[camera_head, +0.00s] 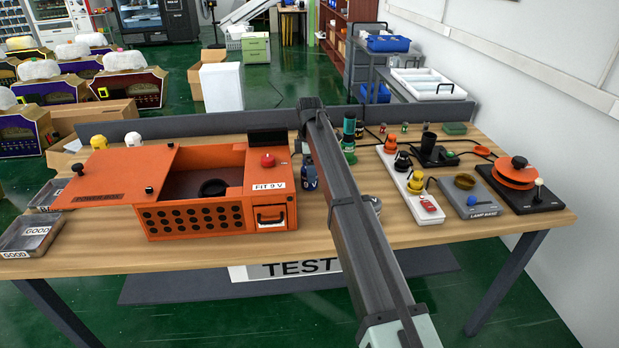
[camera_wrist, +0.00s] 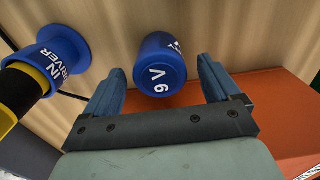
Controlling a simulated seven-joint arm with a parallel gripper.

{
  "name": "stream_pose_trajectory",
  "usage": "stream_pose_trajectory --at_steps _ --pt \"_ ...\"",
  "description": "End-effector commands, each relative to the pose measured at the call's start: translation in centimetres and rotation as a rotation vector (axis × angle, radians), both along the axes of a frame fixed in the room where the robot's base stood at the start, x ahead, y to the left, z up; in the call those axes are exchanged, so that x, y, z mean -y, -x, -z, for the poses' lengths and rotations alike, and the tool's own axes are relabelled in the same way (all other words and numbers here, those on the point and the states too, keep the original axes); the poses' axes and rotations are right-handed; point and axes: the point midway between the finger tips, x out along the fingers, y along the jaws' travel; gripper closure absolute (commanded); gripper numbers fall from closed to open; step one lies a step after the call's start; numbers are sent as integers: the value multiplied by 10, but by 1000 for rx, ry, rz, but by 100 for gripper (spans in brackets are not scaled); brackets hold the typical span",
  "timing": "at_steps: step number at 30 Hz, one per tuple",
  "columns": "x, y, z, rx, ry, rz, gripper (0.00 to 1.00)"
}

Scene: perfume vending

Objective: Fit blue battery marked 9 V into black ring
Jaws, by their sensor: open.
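The blue battery (camera_wrist: 163,66) shows in the wrist view with its round end, marked 9 V, facing the camera. My gripper (camera_wrist: 160,62) is open, with one finger on either side of the battery and a visible gap on each side. In the head view my gripper is hidden behind my arm. A small blue object (camera_head: 309,175) stands right of the orange box there; I cannot tell for sure whether it is the battery. The black ring (camera_head: 213,187) lies inside the open bay of the orange box (camera_head: 190,216), whose right part is labelled FIT 9 V.
A blue IN DRIVER holder (camera_wrist: 62,52) with a yellow-and-black tool stands left of the battery in the wrist view. A power strip (camera_head: 408,188), a lamp base (camera_head: 468,200) and an orange reel (camera_head: 515,174) fill the table's right side.

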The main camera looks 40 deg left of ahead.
Motion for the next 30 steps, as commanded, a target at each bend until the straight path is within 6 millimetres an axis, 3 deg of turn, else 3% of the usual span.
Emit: stream_pose_trajectory --at_steps 3,11,30 --pt "0 0 12 -1 1 0 10" --pt "0 0 14 0 0 0 12" --pt "0 0 13 0 0 0 73"
